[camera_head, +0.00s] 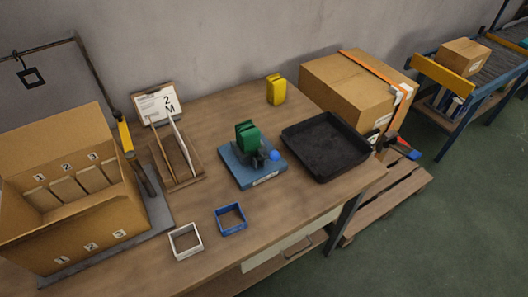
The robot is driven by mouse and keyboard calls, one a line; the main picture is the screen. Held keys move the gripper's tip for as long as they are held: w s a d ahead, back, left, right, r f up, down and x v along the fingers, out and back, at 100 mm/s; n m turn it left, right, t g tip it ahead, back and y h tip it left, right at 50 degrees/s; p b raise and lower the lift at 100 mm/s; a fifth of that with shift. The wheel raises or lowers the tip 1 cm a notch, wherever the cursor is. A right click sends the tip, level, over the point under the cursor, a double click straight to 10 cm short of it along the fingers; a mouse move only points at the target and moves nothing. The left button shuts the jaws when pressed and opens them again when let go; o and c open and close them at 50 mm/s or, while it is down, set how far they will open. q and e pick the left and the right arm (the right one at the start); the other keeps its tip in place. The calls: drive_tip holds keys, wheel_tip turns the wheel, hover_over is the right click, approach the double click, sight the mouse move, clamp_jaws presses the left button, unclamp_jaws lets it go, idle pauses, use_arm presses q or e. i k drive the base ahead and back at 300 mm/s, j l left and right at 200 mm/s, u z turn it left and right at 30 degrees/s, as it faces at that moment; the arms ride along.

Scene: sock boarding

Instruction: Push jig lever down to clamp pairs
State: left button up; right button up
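The jig is a blue base plate (236,172) with a pale label on its front edge, standing near the middle of the wooden table. A green folded pair (247,136) stands upright in its dark holder. The jig's lever ends in a blue ball knob (274,155), just right of and below the green pair. The lever's arm is small and dark, so I cannot tell its exact angle. A yellow pair (276,90) stands apart on the table near the wall. Neither of my grippers shows in the head view.
A black tray (289,131) lies right of the jig. A blue frame (231,233) and a white frame (172,240) lie in front. A wooden stand with boards (196,176) and an open carton (74,224) are left. Bare tabletop surrounds the jig.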

sight(274, 156)
drive_tip(key=l+u, duration=0.4)
drive_tip(key=l, duration=1)
drive_tip(key=k, duration=0.05)
